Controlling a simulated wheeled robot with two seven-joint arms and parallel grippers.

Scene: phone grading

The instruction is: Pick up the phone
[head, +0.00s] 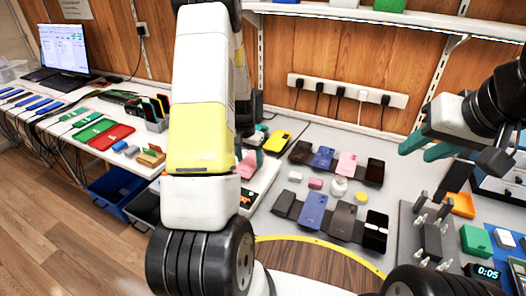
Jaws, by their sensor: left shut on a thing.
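My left gripper (259,158) is mostly hidden behind my own forearm; one teal fingertip shows beside a pink phone-like slab (247,165). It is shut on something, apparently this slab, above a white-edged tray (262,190). My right gripper (420,150) hangs at the right with its teal fingers apart and nothing visible between them. Several phones lie in two dark racks: a blue one (322,158), a pink one (347,164) and a black one (375,171) in the back row, a blue one (312,211) and a black one (376,231) in front. A yellow phone (278,142) lies farther back.
Small boxes and a white jar (338,187) sit between the racks. A dark fixture (430,238), an orange tray (460,204) and a clock (486,272) stand at right. A side table at left bears a laptop (64,50) and coloured trays. A power strip (346,91) is on the wall.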

